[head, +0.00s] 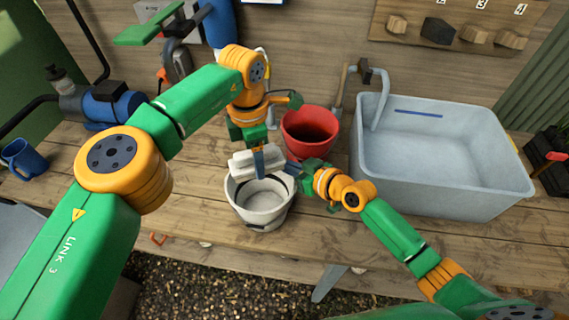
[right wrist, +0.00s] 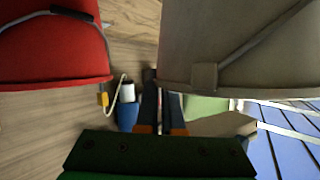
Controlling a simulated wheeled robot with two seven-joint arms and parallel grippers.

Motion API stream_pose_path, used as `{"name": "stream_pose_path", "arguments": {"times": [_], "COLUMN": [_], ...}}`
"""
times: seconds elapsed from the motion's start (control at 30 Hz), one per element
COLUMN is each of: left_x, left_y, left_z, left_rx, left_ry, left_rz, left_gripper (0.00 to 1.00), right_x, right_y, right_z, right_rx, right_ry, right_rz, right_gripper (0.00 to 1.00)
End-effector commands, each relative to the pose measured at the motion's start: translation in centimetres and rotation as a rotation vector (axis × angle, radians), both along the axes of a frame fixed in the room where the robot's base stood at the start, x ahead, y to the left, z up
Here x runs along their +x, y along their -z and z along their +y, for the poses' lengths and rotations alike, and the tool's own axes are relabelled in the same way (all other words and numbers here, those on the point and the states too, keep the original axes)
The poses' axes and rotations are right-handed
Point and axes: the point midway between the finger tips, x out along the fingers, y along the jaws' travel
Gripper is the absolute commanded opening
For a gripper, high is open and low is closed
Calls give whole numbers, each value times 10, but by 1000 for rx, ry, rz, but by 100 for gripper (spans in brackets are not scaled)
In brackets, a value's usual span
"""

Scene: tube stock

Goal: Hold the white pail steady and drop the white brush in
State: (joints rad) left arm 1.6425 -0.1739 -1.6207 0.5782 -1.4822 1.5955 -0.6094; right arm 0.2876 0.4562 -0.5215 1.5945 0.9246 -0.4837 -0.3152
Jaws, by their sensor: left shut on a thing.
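The white pail (head: 276,217) stands upright on the bench, and its grey-white wall also shows in the right wrist view (right wrist: 225,45). My left gripper (head: 258,158) points down over the pail's back rim and is shut on the white brush (head: 241,163). The brush lies crosswise above the pail's opening; the fingers hide part of it. My right gripper (head: 296,169) is at the pail's right rim. In the right wrist view its fingers (right wrist: 161,108) are close together on either side of the pail's wall, shut on it.
A red bucket (head: 310,131) stands close behind the pail, to its right. A large grey basin (head: 450,178) is at the right. A blue mug (head: 24,159) is far left. The bench front edge is near the pail; bare boards lie to the pail's left.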

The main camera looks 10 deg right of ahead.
Motion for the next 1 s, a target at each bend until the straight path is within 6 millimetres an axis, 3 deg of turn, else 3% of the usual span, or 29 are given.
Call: {"name": "stream_pose_path", "arguments": {"times": [0.9,0.93,1.0], "left_x": [0,0,0], "left_y": [65,66,65], "left_z": [0,0,0], "left_rx": [1,0,0], "left_ry": [0,1,1], "left_rz": [2,1,0], "left_gripper": [15,62,81], "right_x": [-2,-2,-2], "right_y": [4,4,4], "right_z": [0,0,0], "right_rx": [-4,-4,-4], "right_ry": [-2,-2,-2], "right_rz": [8,9,9], "right_gripper": [0,0,0]}}
